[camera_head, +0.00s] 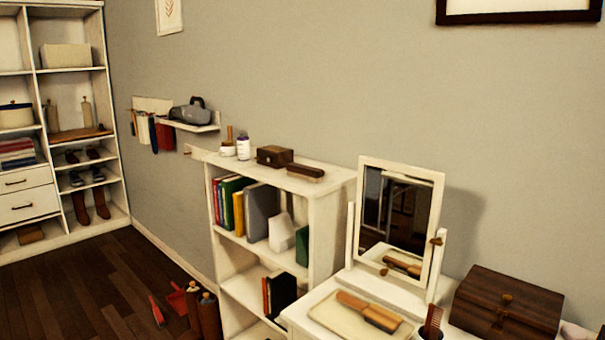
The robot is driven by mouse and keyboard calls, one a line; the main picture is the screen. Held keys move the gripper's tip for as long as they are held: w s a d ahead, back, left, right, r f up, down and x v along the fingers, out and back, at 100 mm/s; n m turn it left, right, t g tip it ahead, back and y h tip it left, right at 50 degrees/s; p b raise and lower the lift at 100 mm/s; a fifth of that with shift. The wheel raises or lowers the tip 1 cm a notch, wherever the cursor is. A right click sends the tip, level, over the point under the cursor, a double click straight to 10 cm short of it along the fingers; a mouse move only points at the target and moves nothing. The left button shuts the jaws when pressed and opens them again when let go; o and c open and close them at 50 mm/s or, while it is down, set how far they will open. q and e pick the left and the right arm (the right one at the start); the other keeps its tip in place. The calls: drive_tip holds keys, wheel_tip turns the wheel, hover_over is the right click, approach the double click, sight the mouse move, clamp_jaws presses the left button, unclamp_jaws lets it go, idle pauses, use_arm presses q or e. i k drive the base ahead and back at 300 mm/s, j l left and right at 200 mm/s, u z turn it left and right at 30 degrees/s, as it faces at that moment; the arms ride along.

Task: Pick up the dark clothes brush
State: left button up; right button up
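A dark brown brush (304,171) with a paler underside lies on top of the white bookshelf (335,182), near its right end. It looks like the dark clothes brush. A second, lighter brush (370,310) with a tan handle lies on a cream tray (330,318) on the white dressing table, and the mirror reflects it. Neither of my grippers is in view, and nothing touches the dark brush.
A dark wooden box (275,156) and small bottles (243,147) stand left of the dark brush. The standing mirror (398,215) and a large brown box (507,305) are at right. Boots (208,312) stand beside the bookshelf. Floor (90,290) at left is open.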

sight(311, 174)
drive_tip(key=z, duration=1.4)
drive_tip(key=u, duration=1.4)
drive_tip(key=i+j+u, duration=0.15)
drive_tip(key=i+j, duration=0.2)
drive_tip(key=j, duration=0.25)
drive_tip(key=i+j+u, duration=0.15)
drive_tip(key=i+j, duration=0.25)
drive_tip(key=j, duration=0.2)
drive_tip(key=i+j+u, duration=0.1)
drive_tip(key=i+j, duration=0.3)
drive_tip(key=j, duration=0.15)
